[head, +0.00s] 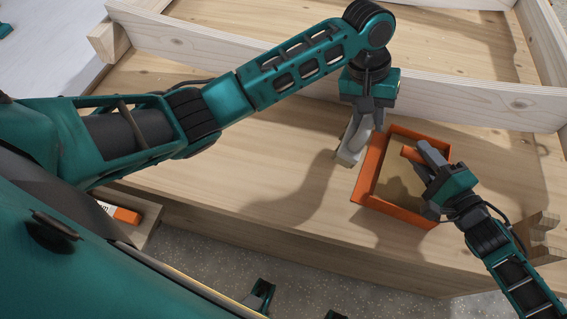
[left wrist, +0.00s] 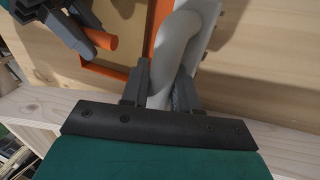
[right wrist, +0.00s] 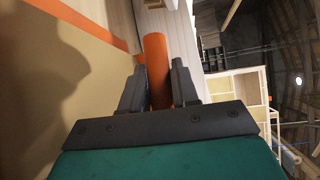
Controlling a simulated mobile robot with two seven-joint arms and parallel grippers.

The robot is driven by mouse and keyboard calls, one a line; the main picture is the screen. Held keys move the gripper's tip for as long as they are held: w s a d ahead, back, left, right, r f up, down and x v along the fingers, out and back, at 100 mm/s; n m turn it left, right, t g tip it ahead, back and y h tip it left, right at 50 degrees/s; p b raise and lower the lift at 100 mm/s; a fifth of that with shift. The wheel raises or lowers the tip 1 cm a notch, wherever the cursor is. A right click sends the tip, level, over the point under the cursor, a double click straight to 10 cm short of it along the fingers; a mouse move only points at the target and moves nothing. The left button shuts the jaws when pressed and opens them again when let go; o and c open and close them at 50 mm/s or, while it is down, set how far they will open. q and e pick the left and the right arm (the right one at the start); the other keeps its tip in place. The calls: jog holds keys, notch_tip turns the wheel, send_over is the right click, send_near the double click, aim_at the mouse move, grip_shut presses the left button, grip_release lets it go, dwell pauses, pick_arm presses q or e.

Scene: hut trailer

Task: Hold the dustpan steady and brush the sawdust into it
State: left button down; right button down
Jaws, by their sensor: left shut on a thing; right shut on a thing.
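The orange dustpan (head: 371,172) lies on the wooden bench top. It has a raised rim around a plain tan floor (head: 395,185); I cannot tell whether that tan is sawdust. My right gripper (head: 421,160) is over the pan, shut on its orange handle (right wrist: 157,62). My left gripper (head: 369,113) is just left of the pan, shut on the light grey curved handle of the brush (left wrist: 178,50). The brush (head: 351,148) is by the pan's left rim, its lower end close to the bench; contact is unclear. No loose sawdust can be made out on the bench.
A pale timber frame (head: 290,62) stands along the back of the bench. A notched wood piece (head: 541,225) is at the right end. The bench top (head: 255,165) left of the brush is clear. An orange-ended object (head: 127,215) lies lower left, beyond the front edge.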

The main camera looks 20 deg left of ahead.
jog(key=c, duration=0.8)
grip_release()
jog(key=v, duration=1.2)
